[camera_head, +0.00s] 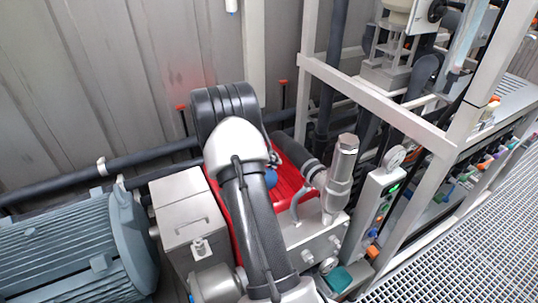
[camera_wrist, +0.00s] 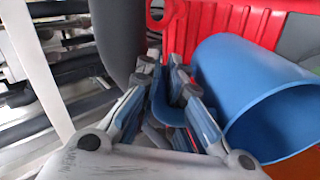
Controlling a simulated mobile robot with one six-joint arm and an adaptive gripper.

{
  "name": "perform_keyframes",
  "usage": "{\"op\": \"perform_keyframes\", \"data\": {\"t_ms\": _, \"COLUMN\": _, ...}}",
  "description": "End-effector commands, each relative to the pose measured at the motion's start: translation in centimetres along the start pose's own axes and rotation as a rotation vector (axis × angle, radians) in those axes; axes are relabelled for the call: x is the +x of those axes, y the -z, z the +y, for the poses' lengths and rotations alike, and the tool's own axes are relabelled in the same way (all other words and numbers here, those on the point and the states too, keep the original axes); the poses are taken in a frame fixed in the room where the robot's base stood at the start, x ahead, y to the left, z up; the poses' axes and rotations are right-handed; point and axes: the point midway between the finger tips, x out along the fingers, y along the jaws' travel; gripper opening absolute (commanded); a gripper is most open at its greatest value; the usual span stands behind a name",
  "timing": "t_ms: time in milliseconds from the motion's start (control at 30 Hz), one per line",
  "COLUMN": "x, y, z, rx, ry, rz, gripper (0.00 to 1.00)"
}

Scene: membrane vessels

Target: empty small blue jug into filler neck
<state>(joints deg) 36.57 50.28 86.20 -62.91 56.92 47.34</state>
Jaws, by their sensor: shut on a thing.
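The blue jug (camera_wrist: 245,75) fills the right of the wrist view, tilted on its side with its open mouth facing lower right. My gripper (camera_wrist: 162,75) is shut on the jug's curved blue handle (camera_wrist: 166,112), which shows between the fingers. In the head view only a small blue patch of the jug (camera_head: 271,178) shows beside my arm, which hides the rest and the fingers. I cannot make out the filler neck for certain in either view. Whether anything is inside or leaving the jug cannot be seen.
A red ribbed thing (camera_head: 291,172) lies behind the jug; it also shows in the wrist view (camera_wrist: 222,22). A silver cylinder (camera_head: 341,172) and a gauge (camera_head: 394,157) stand right of my arm. A blue-grey motor (camera_head: 65,250) is at left, a metal frame (camera_head: 390,115) at right.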

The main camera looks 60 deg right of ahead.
Motion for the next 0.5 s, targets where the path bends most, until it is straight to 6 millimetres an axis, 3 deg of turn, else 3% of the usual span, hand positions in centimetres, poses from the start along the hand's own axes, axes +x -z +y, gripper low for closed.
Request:
{"op": "perform_keyframes", "data": {"t_ms": 33, "x": -0.7, "y": 0.2, "z": 1.1, "rx": 0.006, "ry": 0.033, "rz": -0.006, "gripper": 0.00}}
{"op": "perform_keyframes", "data": {"t_ms": 500, "x": -1.7, "y": 0.5, "z": 2.0, "rx": 0.004, "ry": 0.308, "rz": -0.066, "gripper": 0.00}}
